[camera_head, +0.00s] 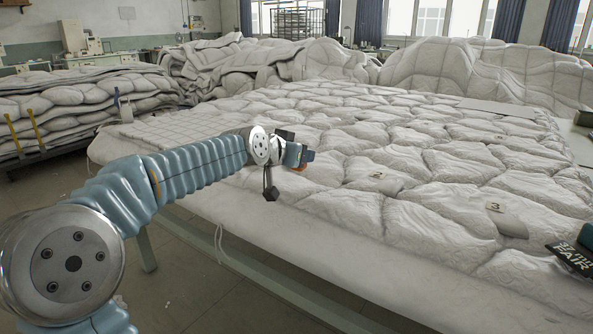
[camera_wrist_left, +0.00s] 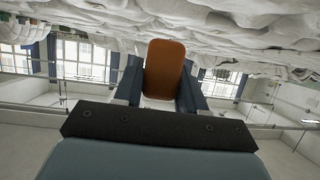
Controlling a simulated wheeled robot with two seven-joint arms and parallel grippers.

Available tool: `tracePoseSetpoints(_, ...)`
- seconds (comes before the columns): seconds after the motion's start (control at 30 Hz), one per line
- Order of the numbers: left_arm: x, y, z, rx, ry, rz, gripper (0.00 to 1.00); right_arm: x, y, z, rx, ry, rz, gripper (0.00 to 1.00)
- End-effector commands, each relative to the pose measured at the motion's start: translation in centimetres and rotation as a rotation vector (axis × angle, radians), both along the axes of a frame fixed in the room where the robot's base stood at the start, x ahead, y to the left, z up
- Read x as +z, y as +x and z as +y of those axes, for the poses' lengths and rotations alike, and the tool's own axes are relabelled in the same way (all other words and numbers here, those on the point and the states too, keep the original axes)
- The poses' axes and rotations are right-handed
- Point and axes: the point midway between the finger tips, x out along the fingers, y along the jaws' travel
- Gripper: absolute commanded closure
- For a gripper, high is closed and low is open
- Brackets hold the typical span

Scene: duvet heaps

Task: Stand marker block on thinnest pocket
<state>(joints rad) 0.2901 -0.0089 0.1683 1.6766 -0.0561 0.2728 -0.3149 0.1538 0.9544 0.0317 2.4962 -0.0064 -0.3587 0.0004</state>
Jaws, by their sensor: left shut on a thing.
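The marker block is orange and shows in the left wrist view (camera_wrist_left: 164,70), upright between two dark blue fingers. My left gripper (camera_head: 302,157) is shut on it; in the head view only a sliver of orange shows at the gripper. The pockets look puffy; I cannot tell which is thinnest.
Piled duvets (camera_head: 60,105) stand at the left, and heaped bedding (camera_head: 470,70) rises behind. A flat grey panel (camera_head: 510,108) lies on the far right of the duvet. A dark piece with white lettering (camera_head: 575,258) shows at the right edge. Floor shows below the table's near edge.

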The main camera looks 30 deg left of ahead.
Motion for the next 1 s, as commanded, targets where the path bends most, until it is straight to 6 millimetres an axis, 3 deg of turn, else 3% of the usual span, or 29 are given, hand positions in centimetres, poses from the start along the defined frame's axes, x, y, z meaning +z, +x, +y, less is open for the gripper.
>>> tracePoseSetpoints(0.33, -3.9, 2.1, 1.9, 0.003, -0.002, 0.002, 0.90, -0.7, 0.0, 0.0, -0.001, 0.000, 0.000, 0.57)
tracePoseSetpoints(0.47, -5.7, 2.0, 1.8, 0.001, -0.001, 0.000, 0.90, -1.5, 0.0, -0.1, -0.002, -0.001, 0.000, 0.57)
tracePoseSetpoints(0.93, -6.3, 2.0, 1.7, 0.001, 0.001, -0.001, 0.90, -2.0, 0.0, -0.1, -0.004, -0.002, 0.000, 0.57)
tracePoseSetpoints(0.97, -6.2, 2.0, 1.7, 0.001, 0.001, -0.001, 0.55, -1.8, 0.0, -0.1, -0.004, -0.002, 0.000, 0.57)
tracePoseSetpoints(1.0, -6.1, 2.0, 1.7, 0.001, 0.001, -0.001, 0.49, -1.8, 0.0, -0.1, -0.004, -0.002, 0.000, 0.57)
